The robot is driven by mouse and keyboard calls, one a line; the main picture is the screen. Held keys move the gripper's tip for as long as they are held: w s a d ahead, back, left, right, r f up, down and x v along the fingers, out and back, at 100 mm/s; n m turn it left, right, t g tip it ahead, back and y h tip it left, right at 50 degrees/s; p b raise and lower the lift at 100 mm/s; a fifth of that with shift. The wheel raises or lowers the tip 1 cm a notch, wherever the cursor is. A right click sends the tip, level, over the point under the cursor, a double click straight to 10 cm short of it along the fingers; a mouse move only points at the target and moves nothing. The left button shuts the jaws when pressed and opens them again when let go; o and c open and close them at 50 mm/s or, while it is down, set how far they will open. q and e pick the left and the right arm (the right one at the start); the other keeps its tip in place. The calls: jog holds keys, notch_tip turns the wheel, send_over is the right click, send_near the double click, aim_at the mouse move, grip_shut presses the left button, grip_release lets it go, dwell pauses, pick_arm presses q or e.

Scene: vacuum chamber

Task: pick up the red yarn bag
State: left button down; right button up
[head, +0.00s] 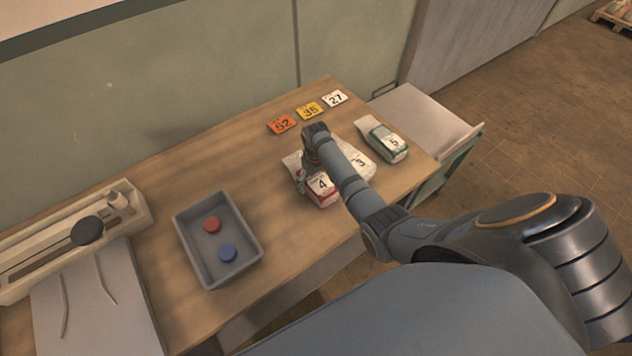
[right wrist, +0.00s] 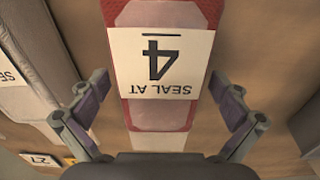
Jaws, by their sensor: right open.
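The red yarn bag (head: 323,199) lies on the wooden table and carries a white label with a 4. In the right wrist view the red bag (right wrist: 165,118) fills the middle, its label reading "SEAL AT 4" upside down. My right gripper (right wrist: 158,105) is open, with one finger to each side of the bag in that view and gaps between. In the head view the right gripper (head: 303,172) is at the bag's far end, partly hidden by my wrist. My left gripper is not in view.
A white bag (head: 362,167) lies close to the right of the red one, partly behind my arm. A green bag (head: 387,145) lies farther right. Number cards (head: 310,111) lie at the back. A grey tray (head: 183,236) with red and blue discs stands left, with bare table between.

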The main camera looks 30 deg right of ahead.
jog(key=c, duration=1.2)
jog(key=shift+c, duration=0.5)
jog(key=shift+r, duration=0.15)
